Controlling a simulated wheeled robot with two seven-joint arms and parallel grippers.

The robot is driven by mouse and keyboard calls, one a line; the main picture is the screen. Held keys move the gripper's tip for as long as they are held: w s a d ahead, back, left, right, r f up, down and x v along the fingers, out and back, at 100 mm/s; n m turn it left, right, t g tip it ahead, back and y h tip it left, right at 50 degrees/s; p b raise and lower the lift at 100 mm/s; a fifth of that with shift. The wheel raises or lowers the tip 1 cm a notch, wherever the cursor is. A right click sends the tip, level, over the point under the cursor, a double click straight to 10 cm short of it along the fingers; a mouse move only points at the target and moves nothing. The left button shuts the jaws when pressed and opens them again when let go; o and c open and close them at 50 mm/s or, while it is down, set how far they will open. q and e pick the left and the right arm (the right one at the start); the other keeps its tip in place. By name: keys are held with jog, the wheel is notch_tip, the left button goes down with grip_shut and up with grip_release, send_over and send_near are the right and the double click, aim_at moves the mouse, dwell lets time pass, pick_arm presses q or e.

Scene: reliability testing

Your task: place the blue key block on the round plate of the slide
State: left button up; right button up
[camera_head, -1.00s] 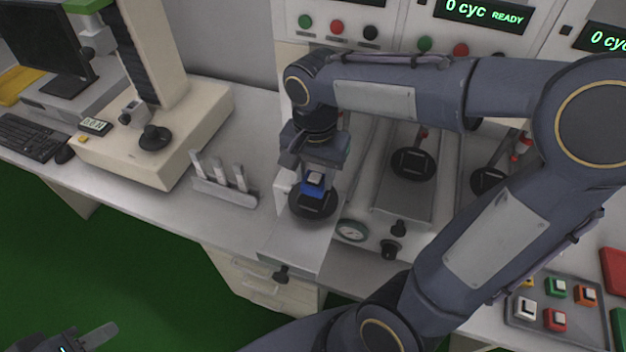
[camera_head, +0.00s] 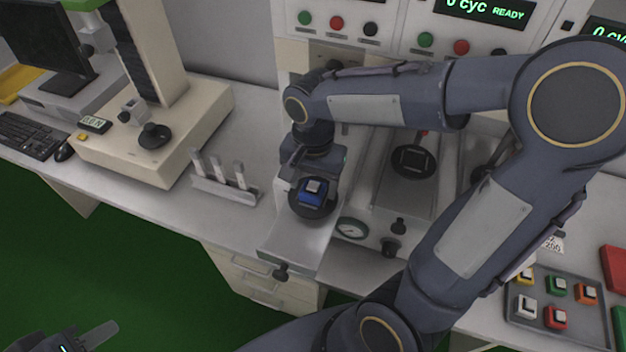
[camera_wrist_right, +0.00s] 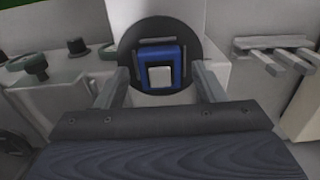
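The blue key block (camera_head: 312,191), with a pale square top, sits on the black round plate (camera_head: 327,208) of the leftmost slide (camera_head: 301,243). In the right wrist view the block (camera_wrist_right: 144,65) lies within the outline of the round plate (camera_wrist_right: 128,52). My right gripper (camera_head: 308,172) is just behind the block. In the right wrist view its two fingers (camera_wrist_right: 160,85) are spread wide, with clear gaps on both sides of the block. My left gripper (camera_head: 100,336) is at the lower left, far from the slide; only part of it shows.
A rack of pale upright pieces (camera_head: 226,188) stands left of the slide. A second slide's round plate (camera_head: 412,160) is to the right. A gauge (camera_head: 352,228) and knobs sit between. A tray of coloured key blocks (camera_head: 585,327) is at the lower right.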

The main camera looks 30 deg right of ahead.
notch_tip(320, 180, up, 11)
jog(key=s+f+n+t+y, duration=0.2)
jog(key=s+f+n, duration=0.1)
jog(key=s, duration=0.3)
jog(key=s+a+f+n+t+y, duration=0.1)
jog(key=s+f+n+t, duration=0.2)
jog(key=s+n, duration=0.2)
jog(key=shift+s+f+t+y+p, duration=0.2)
jog(key=shift+s+t+y+p, duration=0.1)
jog(key=shift+s+y+p, duration=0.1)
jog(key=shift+c, duration=0.4)
dwell(0.8)
